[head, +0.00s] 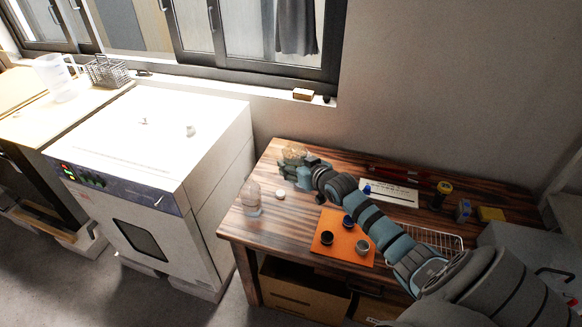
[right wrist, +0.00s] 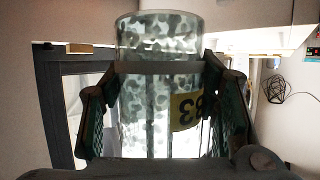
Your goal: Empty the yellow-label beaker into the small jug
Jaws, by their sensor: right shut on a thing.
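My right gripper (head: 297,160) is shut on a clear glass beaker (head: 294,150) at the far left part of the wooden table. In the right wrist view the beaker (right wrist: 158,85) stands between the two fingers (right wrist: 160,110), with a yellow label (right wrist: 185,110) bearing dark figures that appear inverted. The glass looks mottled, and I cannot tell what is inside. A translucent jug (head: 58,78) with a handle stands on the bench at the far left, well away from the beaker. My left gripper is not in view.
A white drying oven (head: 150,140) stands between the bench and the table (head: 300,205). A clear bottle (head: 251,197) and a white cap (head: 280,195) are near the table's left edge. A wire basket (head: 106,72) sits beside the jug.

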